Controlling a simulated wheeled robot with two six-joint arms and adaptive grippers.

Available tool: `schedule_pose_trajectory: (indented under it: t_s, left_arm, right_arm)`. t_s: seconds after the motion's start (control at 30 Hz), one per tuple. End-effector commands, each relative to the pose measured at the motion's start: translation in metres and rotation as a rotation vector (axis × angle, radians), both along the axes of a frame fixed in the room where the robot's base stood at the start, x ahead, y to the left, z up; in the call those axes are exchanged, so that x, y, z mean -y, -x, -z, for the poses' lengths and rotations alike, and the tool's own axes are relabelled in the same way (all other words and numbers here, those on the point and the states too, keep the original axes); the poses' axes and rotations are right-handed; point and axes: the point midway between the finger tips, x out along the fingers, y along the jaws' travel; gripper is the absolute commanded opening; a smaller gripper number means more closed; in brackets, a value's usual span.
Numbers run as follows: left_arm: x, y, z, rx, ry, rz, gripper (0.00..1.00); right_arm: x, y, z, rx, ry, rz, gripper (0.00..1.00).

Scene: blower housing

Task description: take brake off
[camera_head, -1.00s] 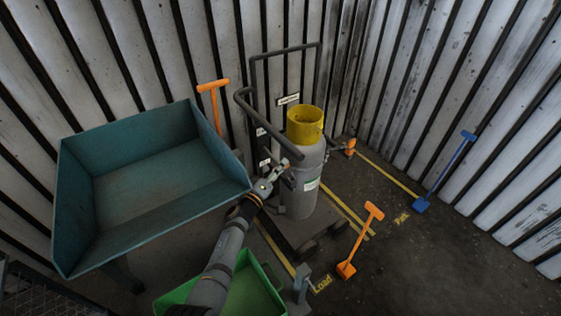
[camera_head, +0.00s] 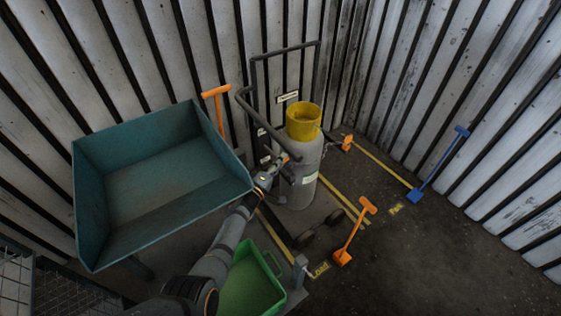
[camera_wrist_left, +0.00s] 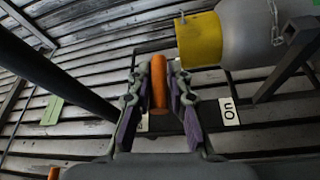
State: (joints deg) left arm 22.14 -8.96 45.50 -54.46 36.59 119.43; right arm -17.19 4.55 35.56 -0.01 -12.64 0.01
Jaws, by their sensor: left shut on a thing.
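The brake lever's orange grip (camera_wrist_left: 159,82) stands between the two fingers of my left gripper (camera_wrist_left: 159,88) in the left wrist view. The gripper is shut on it. In the head view my left gripper (camera_head: 276,172) is at the left side of the trolley's grey cylinder (camera_head: 298,185), and the lever is mostly hidden there. An "On" label (camera_wrist_left: 229,112) is right of the fingers in the wrist view; another label behind the grip is mostly covered. The cylinder's yellow collar (camera_wrist_left: 199,40) is close to the right. My right gripper is not in view.
A teal hopper (camera_head: 160,205) stands left of my arm, with a green tub (camera_head: 250,285) below. The trolley's grey handle frame (camera_head: 252,72) rises behind. Floor at far right is clear.

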Motion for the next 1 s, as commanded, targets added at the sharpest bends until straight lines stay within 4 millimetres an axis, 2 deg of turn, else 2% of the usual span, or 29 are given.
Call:
schedule_pose_trajectory:
  t_s: [0.07, 0.1, 0.23, 0.53, 0.67, 0.77, 1.0]
  left_arm:
    - [-0.002, -0.002, -0.004, 0.009, -0.005, -0.003, 0.0]
    - [-0.002, -0.002, -0.004, 0.009, -0.005, -0.003, 0.22]
    - [-0.001, -0.002, -0.003, 0.005, -0.004, -0.002, 0.4]
    - [-0.001, 0.0, -0.001, 0.001, -0.002, -0.001, 0.41]
    - [-0.006, 0.009, 0.002, 0.001, -0.003, -0.001, 0.41]
    - [-0.015, 0.023, 0.004, 0.001, -0.004, -0.003, 0.41]
    - [-0.047, 0.072, 0.009, 0.0, -0.006, -0.002, 0.41]
  right_arm:
    - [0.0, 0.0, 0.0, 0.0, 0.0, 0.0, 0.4]
    - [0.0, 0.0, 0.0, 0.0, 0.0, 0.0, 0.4]
    - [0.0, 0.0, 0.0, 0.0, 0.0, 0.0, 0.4]
    - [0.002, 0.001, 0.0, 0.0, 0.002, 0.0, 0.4]
    - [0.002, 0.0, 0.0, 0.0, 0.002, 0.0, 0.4]
    - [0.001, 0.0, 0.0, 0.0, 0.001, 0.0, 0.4]
    - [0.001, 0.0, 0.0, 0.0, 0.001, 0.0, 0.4]
